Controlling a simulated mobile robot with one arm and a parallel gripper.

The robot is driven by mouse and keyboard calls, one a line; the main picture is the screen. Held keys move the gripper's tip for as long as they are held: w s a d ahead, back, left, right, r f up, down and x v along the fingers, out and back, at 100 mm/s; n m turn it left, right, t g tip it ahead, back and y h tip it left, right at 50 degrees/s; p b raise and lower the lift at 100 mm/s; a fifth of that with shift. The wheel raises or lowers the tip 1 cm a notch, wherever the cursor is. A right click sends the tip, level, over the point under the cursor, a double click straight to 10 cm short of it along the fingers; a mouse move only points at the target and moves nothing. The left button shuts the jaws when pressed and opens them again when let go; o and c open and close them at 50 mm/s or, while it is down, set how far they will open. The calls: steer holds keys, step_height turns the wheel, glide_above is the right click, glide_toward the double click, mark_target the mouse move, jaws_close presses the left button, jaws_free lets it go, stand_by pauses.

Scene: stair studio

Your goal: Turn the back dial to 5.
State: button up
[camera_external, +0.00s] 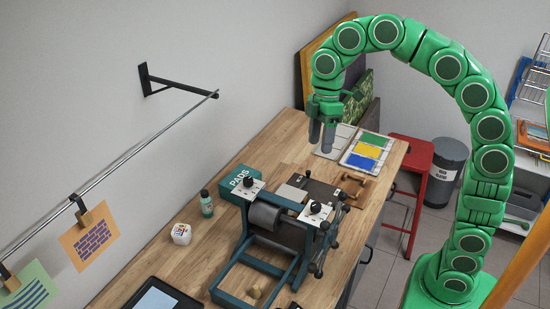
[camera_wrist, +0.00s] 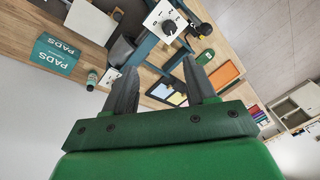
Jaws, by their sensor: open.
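A small press with a teal frame (camera_external: 238,262) and a grey roller stands on the bench. It carries two black dials on white plates. One dial (camera_external: 252,184) is on the wall side, by the PADS box. The other dial (camera_external: 316,207) is on the side away from the wall. My gripper (camera_external: 322,138) is open and empty, fingers down, above and behind the press, apart from both dials.
A tray of coloured panels (camera_external: 368,151) lies at the far end. A rail (camera_external: 110,165) with cards runs along the wall. A red stool (camera_external: 409,170) stands beyond.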

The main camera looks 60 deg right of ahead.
mark_target(248, 179)
steer(key=shift+w+a+f+n+t+y, duration=0.4)
steer(key=shift+w+f+n, duration=0.95)
steer(key=shift+w, duration=3.35)
steer(key=shift+w+a+f+n+t+y, duration=0.1)
steer(key=shift+w+a+f+n+y, duration=0.55)
steer(key=shift+w+n, duration=2.65)
steer(key=shift+w+a+f+m, duration=0.5)
steer(key=shift+a+f, duration=0.05)
steer(key=shift+f, duration=1.5)
steer(key=shift+w+a+f+m, duration=0.45)
steer(key=shift+a+f, duration=0.05)
steer(key=shift+f, duration=1.6)
steer(key=shift+w+a+f+m, duration=0.5)
steer(key=shift+a+f, duration=0.05)
steer(key=shift+f, duration=1.5)
steer(key=shift+c, duration=0.5)
steer(key=shift+h, duration=0.25)
steer(key=c, duration=0.9)
